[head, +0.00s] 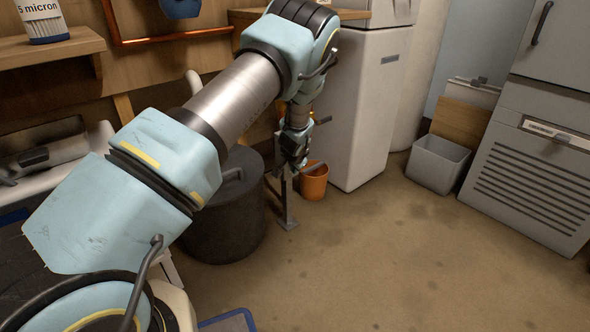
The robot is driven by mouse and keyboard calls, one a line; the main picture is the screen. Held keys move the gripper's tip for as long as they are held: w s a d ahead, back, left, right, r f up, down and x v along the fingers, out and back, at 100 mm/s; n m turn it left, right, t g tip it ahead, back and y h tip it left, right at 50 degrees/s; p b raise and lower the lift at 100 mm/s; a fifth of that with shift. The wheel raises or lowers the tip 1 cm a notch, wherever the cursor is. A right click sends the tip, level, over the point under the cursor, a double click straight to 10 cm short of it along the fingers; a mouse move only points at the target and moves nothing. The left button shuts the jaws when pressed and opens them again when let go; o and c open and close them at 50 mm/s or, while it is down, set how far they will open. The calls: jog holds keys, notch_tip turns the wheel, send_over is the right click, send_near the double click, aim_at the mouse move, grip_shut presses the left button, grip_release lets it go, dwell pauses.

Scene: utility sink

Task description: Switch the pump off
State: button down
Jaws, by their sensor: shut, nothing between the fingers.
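My arm reaches from the lower left towards the back centre. My gripper (292,164) is small and dark at its far end, shut and empty, pointing down. It is in front of a thin grey metal post (286,205) with a foot plate on the floor. A large dark cylindrical tank (222,228) stands just left of the post, partly behind my arm. I cannot make out the pump or its switch. Whether the gripper touches anything is too small to tell.
An orange bucket (314,184) stands right behind the post, beside a white cabinet (366,110). A grey bin (437,164) and a grey louvred unit (530,165) are at the right. A wooden shelf (50,48) is at upper left. The brown floor (400,255) is clear at front right.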

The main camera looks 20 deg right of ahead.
jog(key=shift+r, duration=0.2)
jog(key=shift+r+p, duration=0.55)
jog(key=shift+r, duration=0.1)
jog(key=shift+s, duration=0.1)
